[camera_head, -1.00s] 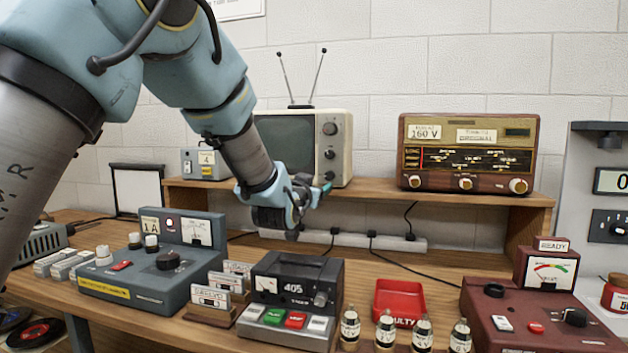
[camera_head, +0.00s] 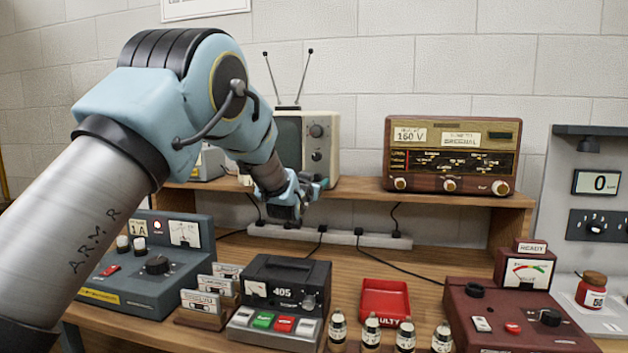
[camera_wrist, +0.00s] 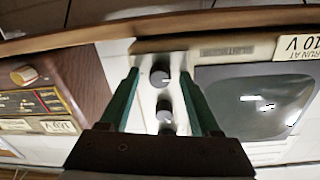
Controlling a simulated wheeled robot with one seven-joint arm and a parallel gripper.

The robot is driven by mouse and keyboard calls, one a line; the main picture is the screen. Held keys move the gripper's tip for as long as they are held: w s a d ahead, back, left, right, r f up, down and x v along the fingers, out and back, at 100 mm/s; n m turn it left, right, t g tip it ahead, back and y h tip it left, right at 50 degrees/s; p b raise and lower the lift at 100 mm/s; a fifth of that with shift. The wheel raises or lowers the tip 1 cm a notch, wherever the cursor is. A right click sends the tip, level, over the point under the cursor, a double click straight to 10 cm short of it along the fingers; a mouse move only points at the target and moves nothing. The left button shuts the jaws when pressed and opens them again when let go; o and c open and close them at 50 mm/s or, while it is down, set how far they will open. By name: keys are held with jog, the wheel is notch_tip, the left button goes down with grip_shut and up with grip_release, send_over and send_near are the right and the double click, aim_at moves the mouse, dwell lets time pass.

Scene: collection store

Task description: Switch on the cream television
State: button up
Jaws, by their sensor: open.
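The cream television (camera_head: 333,140) stands on the wooden shelf, its antennas raised. My arm hides part of its screen. Its right-hand control panel has two dark knobs, the upper one (camera_head: 316,130) above the lower one (camera_head: 316,155). My gripper (camera_head: 308,190) is in front of the television's lower right part. In the wrist view, which looks upside down, my open gripper (camera_wrist: 159,75) has one finger on each side of the control panel, with dark knobs (camera_wrist: 160,77) between them. The television's screen (camera_wrist: 255,100) is dark with bright reflections. Contact with the panel cannot be told.
A brown radio (camera_head: 450,155) stands right of the television on the same shelf (camera_head: 365,192). A white power strip (camera_head: 345,238) with cables lies below. The bench holds a blue-grey tester, a dark 405 unit (camera_head: 287,290), a red tray (camera_head: 385,300) and a maroon tester (camera_head: 515,310).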

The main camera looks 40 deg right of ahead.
grip_shut()
dwell(0.4)
jog(key=shift+f+b, duration=0.1)
jog(key=shift+b, duration=0.35)
jog(key=shift+m+y+b, duration=0.3)
jog(key=shift+m+b, duration=6.9)
jog(key=shift+b, duration=1.05)
jog(key=shift+r, duration=0.2)
